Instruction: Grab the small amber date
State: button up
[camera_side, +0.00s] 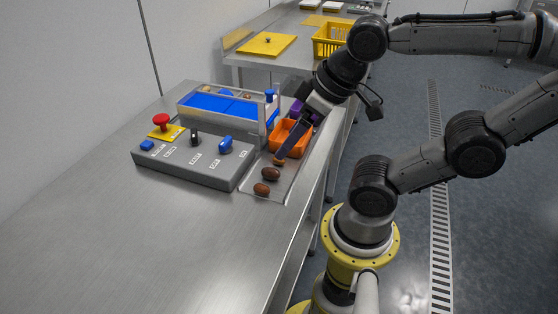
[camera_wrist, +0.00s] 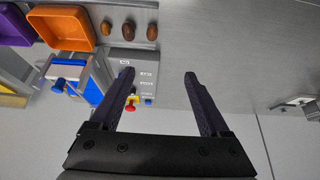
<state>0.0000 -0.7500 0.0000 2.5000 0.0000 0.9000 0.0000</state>
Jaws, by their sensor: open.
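The small amber date (camera_side: 277,161) lies at the far end of a short row of dates on the metal tray, nearest the orange bin. It also shows in the wrist view (camera_wrist: 105,28), up and left of the fingertips. My gripper (camera_side: 284,154) points down at the row, and in the side view a finger tip overlaps the amber date's upper edge. Whether they touch cannot be told. In the wrist view my gripper (camera_wrist: 159,73) is open, with nothing between its fingers. A dark brown date (camera_side: 270,174) and a reddish-brown date (camera_side: 262,188) lie nearer the camera.
An orange bin (camera_side: 299,127) stands just behind the row, with a purple bin (camera_side: 296,104) beyond it. A grey control panel (camera_side: 185,169) with a red button and knobs is left of the tray. The bench front is clear.

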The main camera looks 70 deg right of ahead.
jog(key=w+d+n+g, duration=0.4)
jog(key=w+d+n, duration=0.55)
jog(key=n, duration=0.85)
jog(key=shift+m+g, duration=0.5)
jog(key=shift+g, duration=0.3)
jog(key=d+f, duration=0.1)
jog(key=f, duration=0.5)
jog(key=s+d+f, duration=0.1)
jog(key=f, duration=0.4)
jog(key=d+f, duration=0.2)
jog(key=f, duration=0.4)
jog(key=shift+s+f, duration=0.3)
jog(key=c, duration=1)
jog(key=shift+r, duration=0.1)
